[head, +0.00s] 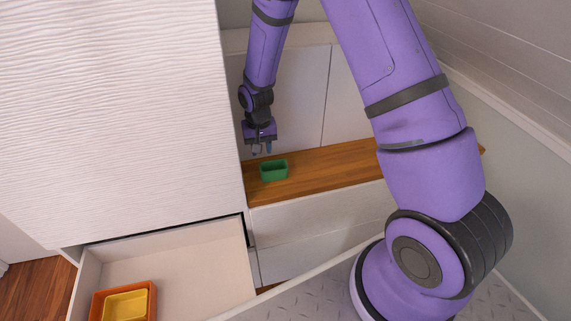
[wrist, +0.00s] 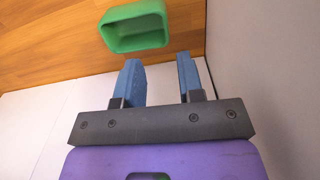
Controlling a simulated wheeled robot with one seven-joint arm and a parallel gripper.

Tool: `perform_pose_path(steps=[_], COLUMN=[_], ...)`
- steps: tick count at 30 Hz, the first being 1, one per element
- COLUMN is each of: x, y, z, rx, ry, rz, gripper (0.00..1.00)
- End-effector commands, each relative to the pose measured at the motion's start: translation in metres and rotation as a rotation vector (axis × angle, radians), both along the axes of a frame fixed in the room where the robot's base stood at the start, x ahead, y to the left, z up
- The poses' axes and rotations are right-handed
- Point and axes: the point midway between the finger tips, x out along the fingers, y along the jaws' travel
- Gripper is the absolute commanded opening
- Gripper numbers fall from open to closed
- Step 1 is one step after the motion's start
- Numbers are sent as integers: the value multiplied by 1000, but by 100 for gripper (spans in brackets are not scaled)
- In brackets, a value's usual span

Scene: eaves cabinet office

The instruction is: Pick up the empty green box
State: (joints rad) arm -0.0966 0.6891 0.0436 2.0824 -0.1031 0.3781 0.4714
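The green box (head: 273,171) stands on a wooden top in the head view. It is open at the top and looks empty. In the wrist view the green box (wrist: 135,27) is at the upper left, beyond the fingertips. My gripper (head: 262,150) hangs above and just behind the box in the head view, apart from it. In the wrist view the two blue fingers of my gripper (wrist: 158,65) are spread with nothing between them.
The wooden top (head: 330,163) is bare to the right of the box. A tall white cabinet (head: 120,110) stands close on the left. Below it an open drawer (head: 190,270) holds an orange tray (head: 97,308) with a yellow box (head: 126,306) inside. A grey wall (wrist: 265,50) is close at right in the wrist view.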

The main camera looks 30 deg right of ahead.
Motion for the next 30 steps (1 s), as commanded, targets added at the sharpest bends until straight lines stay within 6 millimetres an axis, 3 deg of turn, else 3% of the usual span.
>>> perform_pose_path(steps=[4,12,20,30], x=[0,0,0,0], y=[14,13,13,13], z=[-7,-44,-60,-103], rx=[12,11,11,10], ry=[-3,-3,-3,-4], rz=[-3,-2,-2,-1], gripper=[35,35,35,35])
